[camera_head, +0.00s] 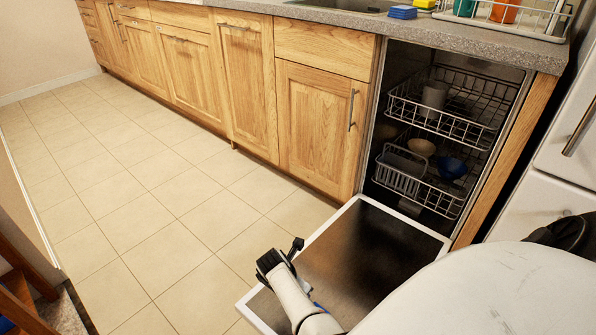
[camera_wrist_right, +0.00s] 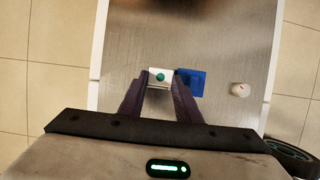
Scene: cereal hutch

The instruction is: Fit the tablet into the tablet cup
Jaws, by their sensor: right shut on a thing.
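In the right wrist view my right gripper (camera_wrist_right: 161,84) is shut on the tablet (camera_wrist_right: 160,76), a small white block with a green dot. It is above the lowered dishwasher door (camera_wrist_right: 215,35). A square blue piece with a darker inner square, seemingly the tablet cup (camera_wrist_right: 192,82), lies on the door just right of the tablet. I cannot tell whether the tablet touches it. In the head view an arm reaches over the door's left part and hides most of this area; only a sliver of blue shows beside it. My left gripper cannot be made out.
A round white cap (camera_wrist_right: 240,90) with a red mark sits on the door, right of the blue piece. The dishwasher's upper rack (camera_head: 455,106) and lower rack (camera_head: 400,177) hold dishes. Wooden cabinets (camera_head: 320,125) stand to the left; the tiled floor (camera_head: 140,215) is clear.

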